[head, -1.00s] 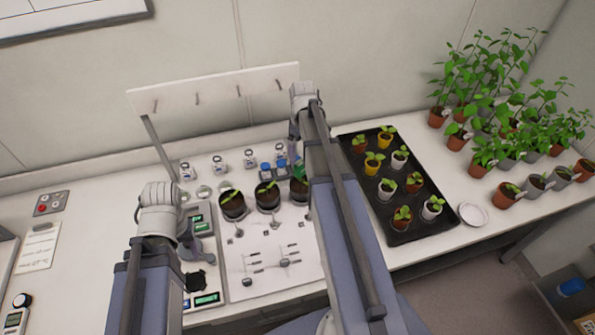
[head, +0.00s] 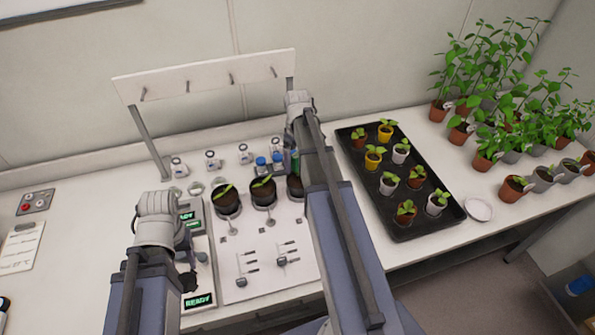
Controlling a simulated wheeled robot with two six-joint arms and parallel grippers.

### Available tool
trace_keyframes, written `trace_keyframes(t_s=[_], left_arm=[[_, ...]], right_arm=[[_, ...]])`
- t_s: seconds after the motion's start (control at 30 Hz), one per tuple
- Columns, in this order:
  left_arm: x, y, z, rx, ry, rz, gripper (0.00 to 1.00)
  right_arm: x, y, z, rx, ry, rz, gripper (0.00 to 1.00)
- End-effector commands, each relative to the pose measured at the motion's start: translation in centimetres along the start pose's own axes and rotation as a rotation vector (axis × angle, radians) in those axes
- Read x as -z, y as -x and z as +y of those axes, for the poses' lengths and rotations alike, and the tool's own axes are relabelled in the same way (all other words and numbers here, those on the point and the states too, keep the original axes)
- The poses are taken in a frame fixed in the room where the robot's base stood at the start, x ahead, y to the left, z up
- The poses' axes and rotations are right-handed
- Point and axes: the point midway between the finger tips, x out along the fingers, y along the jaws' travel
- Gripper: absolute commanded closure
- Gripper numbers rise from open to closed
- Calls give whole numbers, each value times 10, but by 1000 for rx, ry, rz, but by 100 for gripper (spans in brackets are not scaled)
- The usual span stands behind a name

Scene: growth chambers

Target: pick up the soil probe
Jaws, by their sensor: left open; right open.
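Two small grey pronged tools lie on a white board, a left one (head: 242,281) and a right one (head: 283,261). They look like probes, but I cannot tell which one is the soil probe. My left gripper (head: 183,255) is over the instrument strip left of the board, apart from both tools. It is open, and its fingers are mostly hidden by my wrist. My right gripper (head: 291,150) is open behind the board, near the blue-capped bottles, with its fingers partly hidden by my arm.
Dark soil pots (head: 227,203) stand at the board's back edge. A black tray (head: 402,236) of seedlings is right of my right arm.

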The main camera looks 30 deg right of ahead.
Motion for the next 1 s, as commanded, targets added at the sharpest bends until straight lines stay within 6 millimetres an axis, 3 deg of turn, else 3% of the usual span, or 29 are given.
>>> trace_keyframes(t_s=[0.2,1.0], left_arm=[[0,0,0,0,0,0,50],[0,0,0,0,0,0,50]], right_arm=[[0,0,0,0,0,0,7],[0,0,0,0,0,0,98]])
